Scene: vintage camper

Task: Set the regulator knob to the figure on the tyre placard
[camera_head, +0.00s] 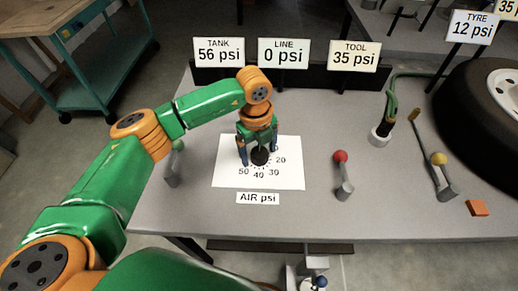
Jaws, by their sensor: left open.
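The black regulator knob (260,157) stands on a white dial sheet (289,179) marked "AIR psi" below. The figures 20, 30, 40 and 50 show; the rest of the dial is hidden behind my gripper. My left gripper (257,150) points down over the knob, open, with its fingers around the knob's sides; I cannot tell whether they touch it. The knob's pointer cannot be made out. The tyre placard (474,27) at the upper right reads 12 psi. My right gripper is not in view.
Placards read TANK 56 psi (219,51), LINE 0 psi (284,52) and TOOL 35 psi (354,56). Levers with a red ball (340,157) and a yellow ball (438,159) stand right of the dial. A tyre (490,115) and an orange block (477,208) are at the right.

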